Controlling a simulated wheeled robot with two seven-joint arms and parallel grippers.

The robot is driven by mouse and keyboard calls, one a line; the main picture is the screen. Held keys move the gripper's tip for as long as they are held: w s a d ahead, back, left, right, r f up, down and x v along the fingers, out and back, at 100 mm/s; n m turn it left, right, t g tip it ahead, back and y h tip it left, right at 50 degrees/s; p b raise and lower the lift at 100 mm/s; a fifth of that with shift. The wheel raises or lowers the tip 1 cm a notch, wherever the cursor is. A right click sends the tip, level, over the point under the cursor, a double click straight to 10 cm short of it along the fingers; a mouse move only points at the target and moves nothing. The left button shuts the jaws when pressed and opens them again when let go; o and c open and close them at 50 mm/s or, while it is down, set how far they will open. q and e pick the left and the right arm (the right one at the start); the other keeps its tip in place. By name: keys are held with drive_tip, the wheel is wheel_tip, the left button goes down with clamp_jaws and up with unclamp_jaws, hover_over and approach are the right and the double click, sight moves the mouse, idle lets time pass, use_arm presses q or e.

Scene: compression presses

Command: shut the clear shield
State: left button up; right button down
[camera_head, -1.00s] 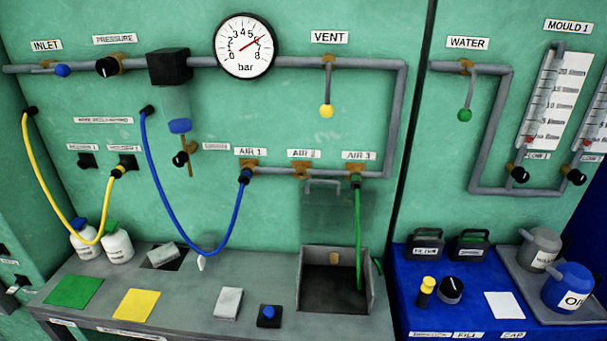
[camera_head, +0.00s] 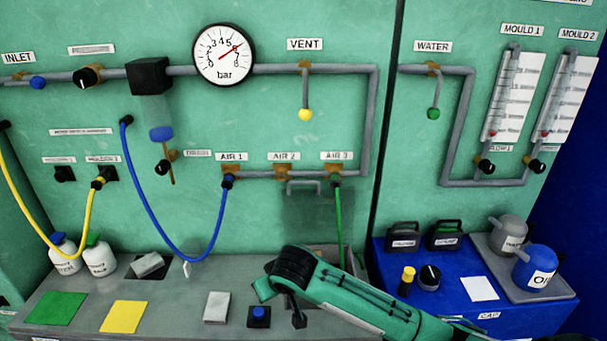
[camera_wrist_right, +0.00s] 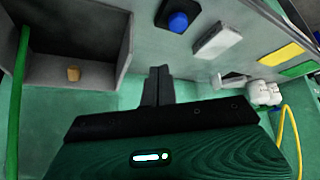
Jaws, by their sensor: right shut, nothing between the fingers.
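The clear shield (camera_head: 318,215) is a see-through panel. It stands raised against the green wall below the AIR labels, with a grey bar handle (camera_head: 303,187) at its top. The open grey bay below it is mostly hidden by my right arm in the head view; its wall shows in the right wrist view (camera_wrist_right: 112,40), with a small tan piece (camera_wrist_right: 73,73) inside. My right gripper (camera_head: 298,321) is low over the bench front, below the shield and apart from it. In the right wrist view its fingers (camera_wrist_right: 158,72) are shut and empty. My left gripper is out of view.
A green hose (camera_head: 339,225) hangs in front of the shield's right side. A blue button box (camera_head: 259,316) and a grey block (camera_head: 216,307) lie left of my right gripper. A blue cabinet (camera_head: 385,262) with cans stands on the right.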

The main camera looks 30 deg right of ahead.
drive_tip(key=w+d+r+m+h, duration=0.1)
drive_tip(key=w+d+r, duration=0.1)
drive_tip(key=r, duration=0.3)
drive_tip(key=w+d+r+m+t, duration=0.1)
drive_tip(key=w+d+r, duration=0.1)
drive_tip(key=r, duration=0.2)
drive_tip(key=w+d+r+m+h, duration=0.1)
drive_tip(key=w+d+r, duration=0.2)
drive_tip(key=r, duration=0.2)
drive_tip(key=m+h, duration=0.3)
drive_tip(key=m, duration=0.1)
approach(307, 183)
drive_tip(key=w+d+f+p, duration=0.1)
drive_tip(key=w, duration=0.1)
drive_tip(key=w+d+f+p, duration=0.1)
drive_tip(key=w, duration=0.1)
drive_tip(key=w+d+f, duration=0.1)
drive_tip(key=d, duration=0.1)
drive_tip(key=shift+w+f+p, duration=0.35)
drive_tip(key=shift+w+p, duration=0.05)
drive_tip(key=shift+w+d+f, duration=0.15)
drive_tip(key=shift+w+f, duration=0.15)
drive_tip(key=shift+f, duration=0.15)
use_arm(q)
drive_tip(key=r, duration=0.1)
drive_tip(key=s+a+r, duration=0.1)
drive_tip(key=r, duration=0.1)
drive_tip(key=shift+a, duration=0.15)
